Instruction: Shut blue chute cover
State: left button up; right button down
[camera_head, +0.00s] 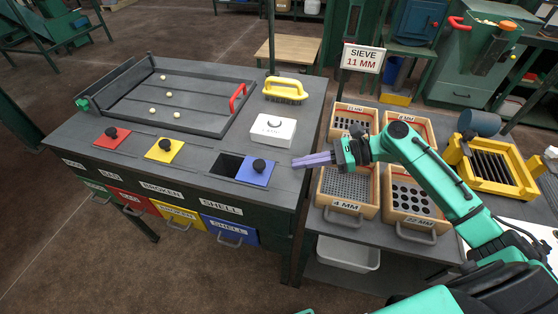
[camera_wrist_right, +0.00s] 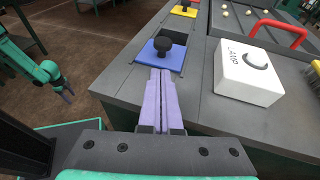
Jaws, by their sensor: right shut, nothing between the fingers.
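The blue chute cover (camera_head: 252,177) is a square plate with a black knob (camera_head: 259,165) on the grey sorting table. It sits right of a dark chute opening (camera_head: 226,165), which is largely uncovered. My right gripper (camera_head: 296,162) is shut and empty, just right of the cover. In the right wrist view the closed purple fingers (camera_wrist_right: 160,78) point at the near edge of the blue cover (camera_wrist_right: 151,60); I cannot tell whether they touch it. My left gripper (camera_wrist_right: 67,96) shows small at the left of the right wrist view, its opening unclear.
Yellow (camera_head: 165,155) and red (camera_head: 111,142) covers sit further left. A white box with a dial (camera_head: 273,133) and a yellow brush (camera_head: 285,96) stand behind the blue cover. Sieves (camera_head: 345,205) fill the right-hand bench. The table strip between cover and box is clear.

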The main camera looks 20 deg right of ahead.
jog(key=p, duration=0.1)
send_near(247, 165)
jog(key=shift+s+a+r, duration=0.1)
jog(key=shift+s+a, duration=0.05)
jog(key=shift+s, duration=0.35)
jog(key=shift+s+a+r, duration=0.15)
jog(key=shift+s, duration=0.35)
jog(key=shift+a, duration=0.5)
pick_arm(q)
jog(key=w, duration=0.1)
jog(key=w+r, duration=0.1)
jog(key=w, duration=0.1)
jog(key=shift+r, duration=0.25)
pick_arm(e)
jog(key=shift+w+f, duration=0.15)
